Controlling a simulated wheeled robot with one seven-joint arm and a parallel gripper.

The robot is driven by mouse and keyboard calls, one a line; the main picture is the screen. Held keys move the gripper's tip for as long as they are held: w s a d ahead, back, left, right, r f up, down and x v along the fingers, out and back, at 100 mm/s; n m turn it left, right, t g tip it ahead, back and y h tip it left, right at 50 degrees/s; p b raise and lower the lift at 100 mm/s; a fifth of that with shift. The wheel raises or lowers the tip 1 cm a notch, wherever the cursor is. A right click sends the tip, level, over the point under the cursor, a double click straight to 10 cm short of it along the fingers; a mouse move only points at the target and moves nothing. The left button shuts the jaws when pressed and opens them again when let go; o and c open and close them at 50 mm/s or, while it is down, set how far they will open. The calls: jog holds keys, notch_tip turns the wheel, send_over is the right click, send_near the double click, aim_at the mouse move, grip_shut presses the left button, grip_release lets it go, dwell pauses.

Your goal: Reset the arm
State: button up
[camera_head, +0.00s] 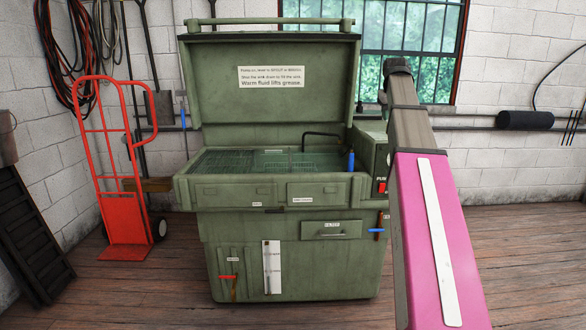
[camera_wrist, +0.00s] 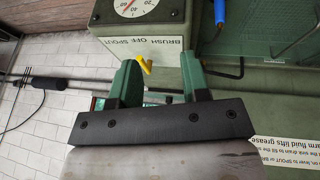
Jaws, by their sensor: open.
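My arm (camera_head: 430,220), pink and grey, rises at the right of the head view, in front of the right side of a green parts washer (camera_head: 345,285). My gripper (camera_wrist: 160,72) shows in the wrist view as two green fingers on a dark bar. The fingers stand apart, with no object held between them. A yellow lever (camera_wrist: 145,65) shows between the fingertips, below a panel marked BRUSH OFF SPOUT (camera_wrist: 140,42). I cannot tell whether a finger touches it. In the head view the fingers cannot be made out.
The washer's lid (camera_head: 225,85) stands open over its basin. A dial gauge (camera_wrist: 135,4) and a blue piece (camera_wrist: 220,12) are near the fingers. A red hand truck (camera_head: 122,180) stands at the left. The wooden floor (camera_head: 540,260) at the right is clear.

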jog(key=s+a+f+g, duration=0.1)
jog(key=s+a+f, duration=0.15)
jog(key=f, duration=0.85)
jog(key=s+a+f+y, duration=0.15)
jog(key=a+f, duration=0.25)
jog(key=f, duration=0.6)
jog(key=s+a+f+g+h, duration=0.1)
jog(key=s+a+f, duration=0.2)
jog(key=f, duration=0.8)
jog(key=s+a+f+g, duration=0.1)
jog(key=s+a+f, duration=0.3)
jog(key=s+f, duration=0.6)
jog(key=s+a+f+g+y, duration=0.1)
jog(key=s+a+f, duration=0.3)
jog(key=s+f, duration=0.5)
notch_tip(320, 180, down, 6)
jog(key=shift+s+r+m, duration=0.2)
jog(key=shift+s+m, duration=0.15)
jog(key=shift+m, duration=0.05)
